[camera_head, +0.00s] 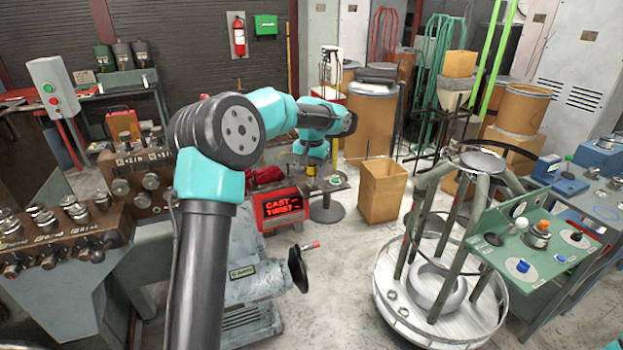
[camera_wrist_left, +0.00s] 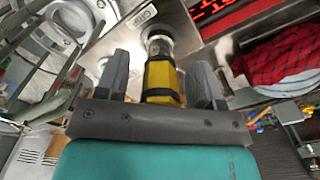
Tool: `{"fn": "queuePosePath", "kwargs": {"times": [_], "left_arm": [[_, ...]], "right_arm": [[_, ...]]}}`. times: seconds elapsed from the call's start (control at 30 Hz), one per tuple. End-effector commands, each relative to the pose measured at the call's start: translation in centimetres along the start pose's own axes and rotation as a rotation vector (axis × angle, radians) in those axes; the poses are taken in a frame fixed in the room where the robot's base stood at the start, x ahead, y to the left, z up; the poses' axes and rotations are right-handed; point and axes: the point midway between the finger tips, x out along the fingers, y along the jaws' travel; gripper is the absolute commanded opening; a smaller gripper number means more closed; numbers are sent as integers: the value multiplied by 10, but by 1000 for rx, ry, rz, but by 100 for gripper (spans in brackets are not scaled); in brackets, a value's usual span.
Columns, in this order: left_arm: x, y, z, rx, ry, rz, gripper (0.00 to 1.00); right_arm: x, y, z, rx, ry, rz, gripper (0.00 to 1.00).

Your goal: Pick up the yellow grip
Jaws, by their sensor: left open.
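The yellow grip (camera_wrist_left: 162,78) is a yellow handle with black bands and a metal collar at its far end. In the left wrist view it lies between the two fingers of my left gripper (camera_wrist_left: 160,82). The fingers are open, with a gap on each side of the grip. In the head view my left gripper (camera_head: 311,159) points down at the bench, and a small yellow bit of the grip (camera_head: 311,170) shows just below it. Most of the grip is hidden there. My right gripper is not in view.
The red-lit sign box (camera_head: 283,207) sits at the bench front. A red cloth (camera_head: 267,174) lies left of the gripper; the plaid cloth also shows in the wrist view (camera_wrist_left: 285,62).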

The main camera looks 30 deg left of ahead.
Motion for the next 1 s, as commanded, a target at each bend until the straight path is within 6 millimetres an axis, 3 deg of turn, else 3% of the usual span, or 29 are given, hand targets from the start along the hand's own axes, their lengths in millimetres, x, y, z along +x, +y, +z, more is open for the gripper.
{"fn": "queuePosePath", "kwargs": {"times": [0.23, 0.87, 1.0], "left_arm": [[0, 0, 0, 0, 0, 0, 62], [0, 0, 0, 0, 0, 0, 1], [-1, 0, 0, 0, 1, 0, 0]], "right_arm": [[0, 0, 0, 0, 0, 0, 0], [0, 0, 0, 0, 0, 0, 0], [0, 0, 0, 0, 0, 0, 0]]}}
